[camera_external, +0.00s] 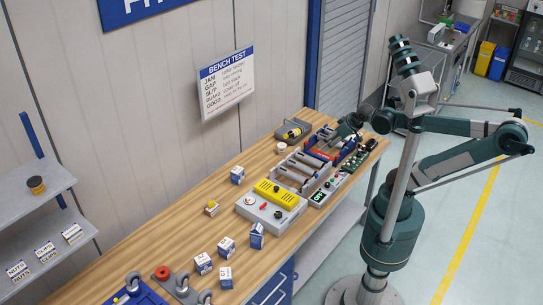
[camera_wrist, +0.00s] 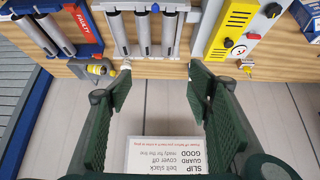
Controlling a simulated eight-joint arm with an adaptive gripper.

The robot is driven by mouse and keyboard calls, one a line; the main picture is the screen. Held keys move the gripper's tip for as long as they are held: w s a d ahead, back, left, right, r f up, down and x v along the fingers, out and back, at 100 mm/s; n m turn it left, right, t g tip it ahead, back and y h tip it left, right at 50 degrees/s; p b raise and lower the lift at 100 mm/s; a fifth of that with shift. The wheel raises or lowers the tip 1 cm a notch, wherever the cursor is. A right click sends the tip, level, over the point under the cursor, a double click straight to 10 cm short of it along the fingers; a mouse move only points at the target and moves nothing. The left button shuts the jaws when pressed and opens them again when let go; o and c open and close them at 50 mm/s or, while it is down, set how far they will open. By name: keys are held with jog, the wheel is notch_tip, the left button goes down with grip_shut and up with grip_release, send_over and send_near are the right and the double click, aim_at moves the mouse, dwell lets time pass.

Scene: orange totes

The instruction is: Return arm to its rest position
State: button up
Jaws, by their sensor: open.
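My dark green gripper (camera_wrist: 160,78) is open in the wrist view, its two fingers wide apart with nothing between them. The wall and bench edge show in the gap. In the external view my gripper (camera_external: 347,125) hangs over the far right end of the wooden bench (camera_external: 160,245), near the blue-and-red bin. Its fingers are too small there to make out. My arm bends from the column out to the right and back toward the bench.
A conveyor unit with grey rollers (camera_external: 296,170) and a box with a yellow panel (camera_external: 280,194) stand on the bench. The blue-and-red bin (camera_wrist: 62,28) and a yellow-grey tool (camera_wrist: 95,69) are near my fingers. Several small cartons (camera_external: 203,263) stand nearer. A wall sign (camera_external: 228,84) hangs behind.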

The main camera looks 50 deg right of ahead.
jog(key=shift+f, duration=0.1)
notch_tip(320, 180, down, 9)
jog(key=b, duration=0.9)
jog(key=shift+f, duration=0.15)
dwell(0.9)
